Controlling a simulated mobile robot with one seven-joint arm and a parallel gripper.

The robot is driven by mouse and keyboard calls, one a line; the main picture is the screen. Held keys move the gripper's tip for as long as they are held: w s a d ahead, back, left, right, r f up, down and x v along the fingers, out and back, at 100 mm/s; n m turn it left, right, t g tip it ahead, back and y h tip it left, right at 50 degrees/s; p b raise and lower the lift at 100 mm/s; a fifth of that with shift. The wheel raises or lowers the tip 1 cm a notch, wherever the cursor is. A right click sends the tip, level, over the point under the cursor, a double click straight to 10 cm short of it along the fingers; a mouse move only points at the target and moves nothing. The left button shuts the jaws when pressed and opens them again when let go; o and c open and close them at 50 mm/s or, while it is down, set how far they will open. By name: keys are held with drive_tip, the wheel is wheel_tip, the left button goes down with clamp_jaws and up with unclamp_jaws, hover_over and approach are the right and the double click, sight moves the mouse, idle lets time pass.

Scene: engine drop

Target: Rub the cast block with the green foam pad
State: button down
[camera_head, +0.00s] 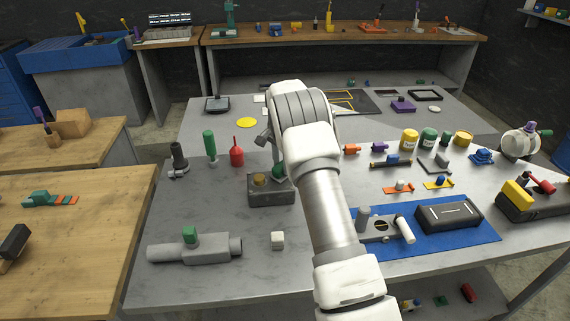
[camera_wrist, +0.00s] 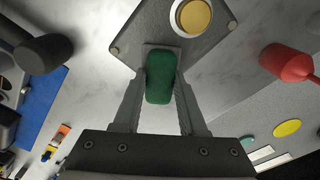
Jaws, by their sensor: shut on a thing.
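The cast block (camera_head: 271,196) is a grey box on the grey table, left of my arm in the head view. A round brass-coloured disc (camera_head: 259,179) is set in its top. In the wrist view the block (camera_wrist: 150,25) lies at the top, with the disc (camera_wrist: 194,17) near the upper right. My gripper (camera_wrist: 161,78) is shut on the green foam pad (camera_wrist: 160,85), which sits between both fingers. The pad (camera_head: 278,172) is at the block's back right top edge in the head view, partly hidden by my arm. I cannot tell whether it touches the block.
A red oil-can shape (camera_head: 237,156), a green-handled tool (camera_head: 210,145) and a dark fitting (camera_head: 178,160) stand left of the block. A blue mat (camera_head: 450,240) with parts is at right.

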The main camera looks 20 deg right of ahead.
sight(272, 175)
drive_tip(key=shift+w+a, duration=0.15)
drive_tip(key=shift+a, duration=0.6)
drive_tip(key=shift+w+a, duration=0.15)
drive_tip(key=shift+a, duration=0.55)
drive_tip(key=shift+a, duration=0.15)
drive_tip(key=shift+s+d, duration=0.2)
drive_tip(key=shift+d, duration=0.75)
drive_tip(key=shift+s+d, duration=0.15)
drive_tip(key=shift+d, duration=0.75)
drive_tip(key=shift+s+d, duration=0.2)
drive_tip(key=shift+d, duration=0.75)
drive_tip(key=shift+r, duration=0.1)
drive_tip(key=shift+r+p, duration=2.05)
drive_tip(key=shift+r, duration=1.45)
